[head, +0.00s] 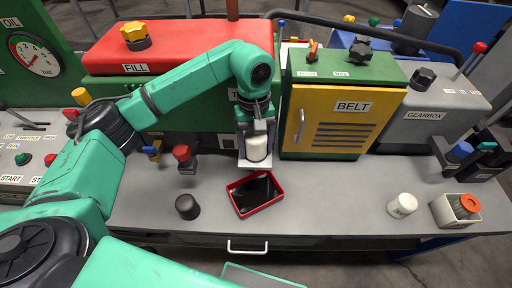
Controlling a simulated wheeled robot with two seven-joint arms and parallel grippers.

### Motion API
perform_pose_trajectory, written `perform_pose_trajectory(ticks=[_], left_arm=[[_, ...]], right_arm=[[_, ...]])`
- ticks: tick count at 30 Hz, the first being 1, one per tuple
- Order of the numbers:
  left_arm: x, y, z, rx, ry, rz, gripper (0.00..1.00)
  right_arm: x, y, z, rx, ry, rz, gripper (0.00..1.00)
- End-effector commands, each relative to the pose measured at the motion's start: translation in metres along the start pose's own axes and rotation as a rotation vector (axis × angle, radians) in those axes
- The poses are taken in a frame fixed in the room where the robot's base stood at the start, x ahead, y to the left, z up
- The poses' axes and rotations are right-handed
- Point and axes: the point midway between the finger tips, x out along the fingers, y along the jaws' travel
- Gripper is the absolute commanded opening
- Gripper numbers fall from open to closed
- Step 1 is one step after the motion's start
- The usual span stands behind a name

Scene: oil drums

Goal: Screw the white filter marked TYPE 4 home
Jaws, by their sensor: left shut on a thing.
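My left gripper (257,150) is shut on a white filter (257,148). It holds the filter upright against the front of the green machine, under the white label. No TYPE 4 marking is readable on it, and the mount above it is hidden by the gripper and wrist. I cannot tell whether its top touches the mount. A second white filter (402,205) stands on the grey bench at the right; its marking is too small to read. My right gripper is not in view.
A red tray (255,194) with dark contents lies below the held filter. A dark cylinder (187,207) stands left of it. A box (455,212) with an orange-topped part is at the right. A yellow BELT door (336,120) is close right of my gripper. The bench middle-right is clear.

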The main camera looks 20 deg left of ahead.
Motion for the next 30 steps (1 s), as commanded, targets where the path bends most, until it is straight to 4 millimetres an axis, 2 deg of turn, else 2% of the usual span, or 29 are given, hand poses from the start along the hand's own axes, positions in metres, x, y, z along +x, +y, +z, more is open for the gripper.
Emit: perform_pose_trajectory(ticks=[2, 4, 6, 9, 12, 20, 23, 26, 30], left_arm=[[-0.001, 0.001, 0.0, 0.006, 0.001, 0.003, 0.01], [0.003, 0.001, -0.001, 0.073, 0.002, -0.005, 0.01], [0.006, 0.001, -0.002, 0.219, 0.004, -0.023, 0.01], [0.004, -0.001, -0.002, 0.435, 0.004, -0.051, 0.01], [0.0, -0.001, -0.001, 0.54, 0.002, -0.063, 0.01], [-0.001, -0.001, 0.0, 0.562, 0.001, -0.066, 0.0], [0.003, -0.001, -0.002, 0.717, 0.003, -0.085, 0.01], [0.0, -0.002, -0.001, 0.779, 0.002, -0.092, 0.0], [0.001, -0.002, -0.002, 0.993, 0.004, -0.12, 0.01]], right_arm=[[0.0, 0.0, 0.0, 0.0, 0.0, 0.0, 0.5], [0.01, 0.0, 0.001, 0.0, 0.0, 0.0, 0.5], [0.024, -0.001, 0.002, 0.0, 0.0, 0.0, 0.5], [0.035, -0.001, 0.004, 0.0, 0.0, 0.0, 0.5], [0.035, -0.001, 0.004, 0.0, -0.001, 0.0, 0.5], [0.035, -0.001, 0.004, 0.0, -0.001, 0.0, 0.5], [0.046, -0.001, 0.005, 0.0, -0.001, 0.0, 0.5], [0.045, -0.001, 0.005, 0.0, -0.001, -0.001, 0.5], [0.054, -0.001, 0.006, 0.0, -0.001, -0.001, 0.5]])
